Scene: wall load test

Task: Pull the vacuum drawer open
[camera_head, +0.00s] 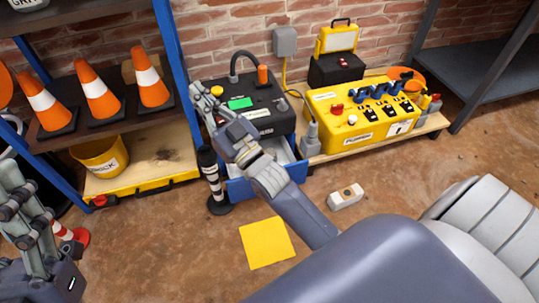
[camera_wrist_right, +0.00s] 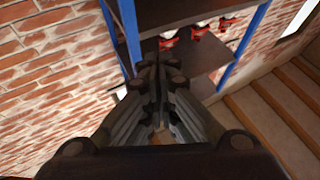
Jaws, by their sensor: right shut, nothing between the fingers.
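My right gripper (camera_head: 206,92) is shut and empty above the left edge of the unit, apart from the drawer. Its closed fingers also show in the right wrist view (camera_wrist_right: 158,85). My left gripper (camera_head: 18,205) is at the left edge, far from the drawer; its fingertips are unclear.
A blue-framed shelf (camera_head: 172,60) with orange cones stands left. A black-and-white post (camera_head: 213,180) stands just left of the drawer. A yellow console (camera_head: 362,115) is to the right. A small white box (camera_head: 345,196) and a yellow sheet (camera_head: 266,243) lie on the floor.

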